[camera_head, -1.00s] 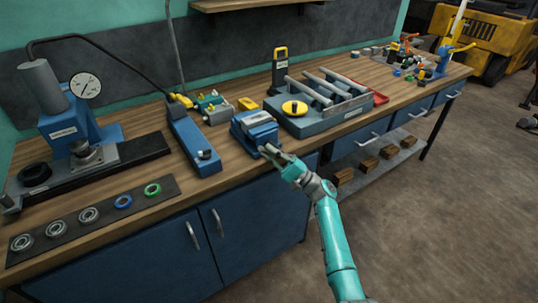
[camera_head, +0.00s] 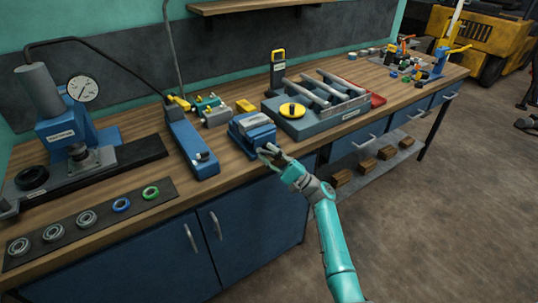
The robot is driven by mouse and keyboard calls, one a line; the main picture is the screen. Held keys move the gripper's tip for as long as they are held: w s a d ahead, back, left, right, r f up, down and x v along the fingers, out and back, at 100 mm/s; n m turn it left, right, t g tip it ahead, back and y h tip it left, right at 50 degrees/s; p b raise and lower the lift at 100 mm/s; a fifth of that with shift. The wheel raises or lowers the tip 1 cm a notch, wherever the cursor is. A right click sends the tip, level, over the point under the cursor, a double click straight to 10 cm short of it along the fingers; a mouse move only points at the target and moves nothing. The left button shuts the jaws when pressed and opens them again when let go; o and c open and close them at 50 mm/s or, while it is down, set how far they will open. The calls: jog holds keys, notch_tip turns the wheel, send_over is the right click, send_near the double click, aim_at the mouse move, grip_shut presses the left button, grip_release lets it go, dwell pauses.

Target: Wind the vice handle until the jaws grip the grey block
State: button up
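The blue vice (camera_head: 252,132) sits on the wooden bench near its front edge, in the middle of the view. A light grey piece (camera_head: 258,120) shows at the top of the vice; I cannot tell whether it is the grey block or a jaw. My gripper (camera_head: 267,152) is at the front of the vice, by the bench edge, where the handle would be. Its fingers look spread apart. The handle is too small or hidden by my fingers to make out, so I cannot tell whether they touch it.
A grey fixture with rods (camera_head: 318,112) and a yellow disc stands right of the vice. A blue long-bodied tool (camera_head: 190,145) lies to the left. A press with a gauge (camera_head: 70,125) stands far left.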

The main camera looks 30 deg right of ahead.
jog(key=v, duration=1.2)
